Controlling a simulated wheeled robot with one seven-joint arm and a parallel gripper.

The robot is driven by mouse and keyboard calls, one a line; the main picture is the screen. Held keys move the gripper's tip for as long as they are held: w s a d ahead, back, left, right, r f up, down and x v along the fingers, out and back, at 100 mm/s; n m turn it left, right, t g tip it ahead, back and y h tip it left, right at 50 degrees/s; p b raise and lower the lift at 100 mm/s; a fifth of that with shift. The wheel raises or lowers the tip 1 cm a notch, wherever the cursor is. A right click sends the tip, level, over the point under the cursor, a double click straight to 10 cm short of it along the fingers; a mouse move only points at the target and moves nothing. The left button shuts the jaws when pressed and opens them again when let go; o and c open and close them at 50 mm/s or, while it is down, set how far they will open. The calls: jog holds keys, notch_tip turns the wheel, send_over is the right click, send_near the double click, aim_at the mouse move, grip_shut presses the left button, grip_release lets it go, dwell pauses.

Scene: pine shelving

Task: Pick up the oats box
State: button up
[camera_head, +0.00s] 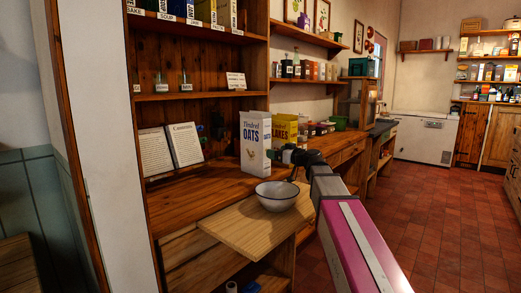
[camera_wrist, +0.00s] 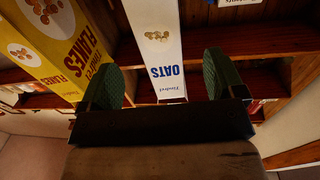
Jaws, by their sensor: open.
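The oats box (camera_head: 255,143), white with blue lettering, stands upright on the wooden counter in the head view. In the wrist view the oats box (camera_wrist: 158,52) shows its narrow side, upside down in the picture, between my two green finger pads. My gripper (camera_wrist: 164,78) is open, with a finger to each side of the box.
A yellow flakes box (camera_head: 285,129) stands just right of and behind the oats box; it is also close to the left finger in the wrist view (camera_wrist: 62,45). A white bowl (camera_head: 277,196) sits on a pull-out board (camera_head: 240,228) below my arm. An open book (camera_head: 171,148) leans at left.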

aim_at(262, 148)
jog(key=x, duration=0.9)
jog(key=shift+w+a, duration=0.2)
jog(key=shift+w, duration=0.15)
jog(key=c, duration=1.1)
